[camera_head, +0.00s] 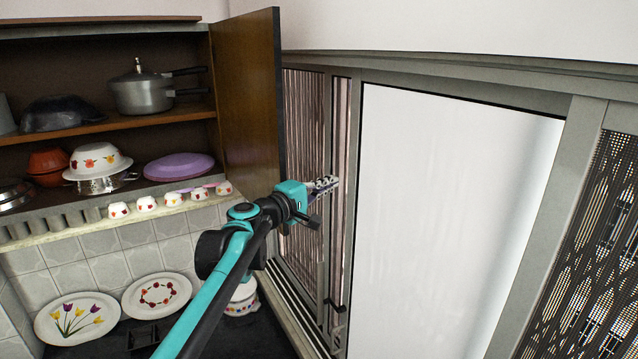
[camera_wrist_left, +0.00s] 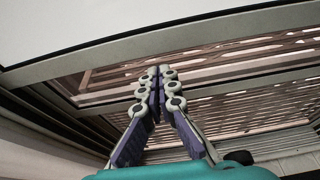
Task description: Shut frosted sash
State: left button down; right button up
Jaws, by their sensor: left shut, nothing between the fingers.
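The frosted sash (camera_head: 440,220) is a large white pane in a grey metal frame, right of centre in the head view. Its pane and frame edge also show at the top left of the left wrist view (camera_wrist_left: 80,28). Left of its frame, a narrow strip of brown lattice (camera_head: 342,130) shows between two upright grey bars. My left gripper (camera_head: 333,182) is shut and empty in front of these bars, left of the pane. In the left wrist view its fingertips (camera_wrist_left: 160,72) are together near the frame bar; contact cannot be told. My right gripper is not in view.
An open wooden cupboard door (camera_head: 248,100) stands just left of my left gripper. Shelves hold a pressure cooker (camera_head: 142,92), bowls and a purple lid (camera_head: 180,166). Plates (camera_head: 157,295) lean below. Lattice (camera_head: 590,260) also shows right of the sash.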

pick_arm(q)
jog(key=shift+p+x, duration=0.45)
jog(key=shift+x, duration=1.65)
jog(key=shift+s+d, duration=0.1)
jog(key=shift+s, duration=0.05)
